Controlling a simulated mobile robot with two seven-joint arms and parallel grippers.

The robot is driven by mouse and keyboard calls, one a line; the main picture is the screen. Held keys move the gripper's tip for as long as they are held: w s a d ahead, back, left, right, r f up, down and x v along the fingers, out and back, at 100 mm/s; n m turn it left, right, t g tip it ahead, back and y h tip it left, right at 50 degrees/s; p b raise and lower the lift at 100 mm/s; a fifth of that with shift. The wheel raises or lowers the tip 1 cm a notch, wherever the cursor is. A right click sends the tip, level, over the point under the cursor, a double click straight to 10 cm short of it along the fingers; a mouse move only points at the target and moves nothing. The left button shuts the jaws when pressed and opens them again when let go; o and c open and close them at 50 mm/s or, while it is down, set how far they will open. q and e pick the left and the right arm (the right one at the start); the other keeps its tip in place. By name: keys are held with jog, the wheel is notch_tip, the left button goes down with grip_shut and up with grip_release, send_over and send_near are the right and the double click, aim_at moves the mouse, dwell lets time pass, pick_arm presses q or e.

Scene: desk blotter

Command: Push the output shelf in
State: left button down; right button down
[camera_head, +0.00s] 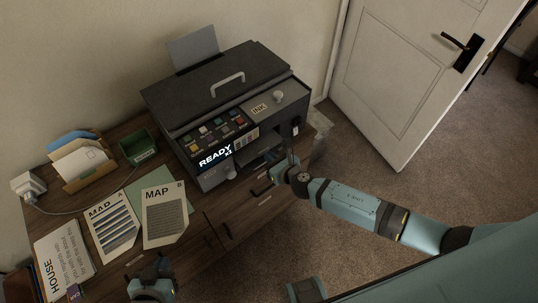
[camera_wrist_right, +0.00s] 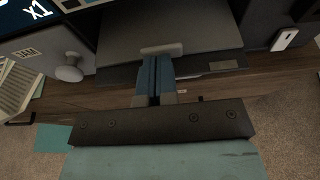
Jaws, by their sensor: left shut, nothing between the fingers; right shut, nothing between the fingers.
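The dark printer (camera_head: 225,110) stands on the wooden desk with its lid shut and its screen reading "READY x1". Its output shelf (camera_wrist_right: 205,72) is a flat grey tray with a dark front edge, a pale tab (camera_wrist_right: 162,49) and a small label. In the head view my arm and the shadow partly hide the shelf. My right gripper (camera_wrist_right: 157,62) is shut and empty, its fingertips at the shelf's pale tab; whether they touch cannot be told. It also shows at the printer's front in the head view (camera_head: 281,168). My left gripper (camera_head: 149,266) is shut and empty at the desk's front edge.
Two MAP sheets (camera_head: 164,214), a HOUSE sheet (camera_head: 64,262), a green box (camera_head: 138,147) and an envelope holder (camera_head: 82,165) lie left of the printer. A knob (camera_wrist_right: 68,73) sits left of the shelf. The door (camera_head: 397,75) stands at the right.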

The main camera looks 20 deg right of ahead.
aim_at(261, 150)
jog(key=shift+w+a, duration=0.15)
jog(key=shift+w, duration=0.2)
jog(key=w, duration=0.1)
jog(key=w+a, duration=0.1)
jog(key=w, duration=0.2)
jog(key=shift+w+a, duration=0.1)
jog(key=shift+a, duration=0.15)
jog(key=shift+w, duration=0.25)
jog(key=shift+r, duration=0.15)
